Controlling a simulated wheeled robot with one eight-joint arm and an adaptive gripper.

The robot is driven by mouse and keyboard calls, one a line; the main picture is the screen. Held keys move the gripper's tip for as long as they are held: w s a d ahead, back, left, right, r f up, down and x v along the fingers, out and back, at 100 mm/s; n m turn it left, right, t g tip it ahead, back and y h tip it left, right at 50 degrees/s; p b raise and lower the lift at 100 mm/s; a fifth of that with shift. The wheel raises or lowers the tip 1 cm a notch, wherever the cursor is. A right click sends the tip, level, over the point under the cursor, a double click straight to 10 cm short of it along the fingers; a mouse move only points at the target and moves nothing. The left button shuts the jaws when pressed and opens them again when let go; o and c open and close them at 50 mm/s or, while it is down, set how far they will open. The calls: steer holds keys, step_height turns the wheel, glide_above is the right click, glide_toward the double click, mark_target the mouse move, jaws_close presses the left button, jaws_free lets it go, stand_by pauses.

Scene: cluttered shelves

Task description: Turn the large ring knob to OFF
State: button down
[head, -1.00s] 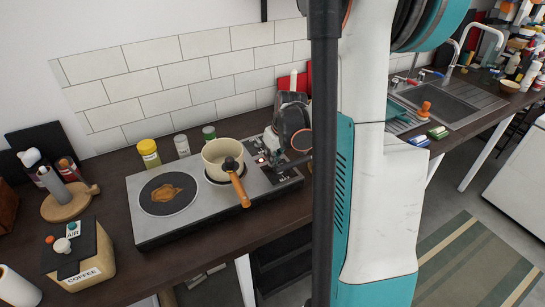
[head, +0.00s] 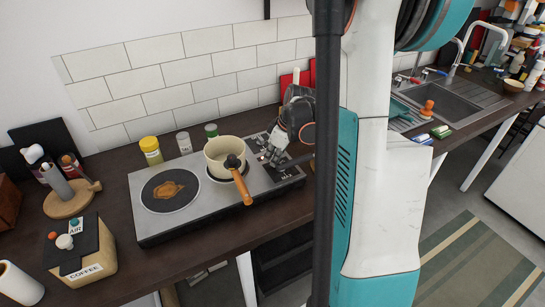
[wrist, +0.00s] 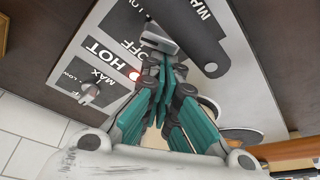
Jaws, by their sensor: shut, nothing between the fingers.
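The two-ring hob (head: 215,212) stands on the counter, with its control panel (head: 288,172) at its right end. In the wrist view, a small metal knob (wrist: 89,92) sits beside MAX and LOW marks, clear of my gripper. My gripper (wrist: 160,42) is shut and empty over the panel near the OFF lettering (wrist: 133,48). It covers part of that dial, and I cannot tell whether it touches a knob there. No ring label is readable, so I cannot tell which knob is the large ring's. In the head view my gripper (head: 274,152) is above the panel.
A brown stain marks the left ring (head: 170,190). Jars (head: 151,151) stand behind the hob. A coffee canister (head: 85,255) is at front left.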

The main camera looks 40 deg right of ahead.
steer(key=shift+s+a+n+g+y, duration=0.15)
steer(key=shift+n+y, duration=0.1)
steer(key=shift+n, duration=0.6)
steer(key=shift+s+a+n+g+y, duration=0.15)
steer(key=shift+n+y, duration=0.1)
steer(key=shift+n, duration=0.6)
steer(key=shift+s+a, duration=0.1)
steer(key=shift+s, duration=0.1)
stand_by(1.0)
stand_by(0.4)
steer(key=shift+s+d, duration=0.35)
steer(key=shift+s, duration=0.15)
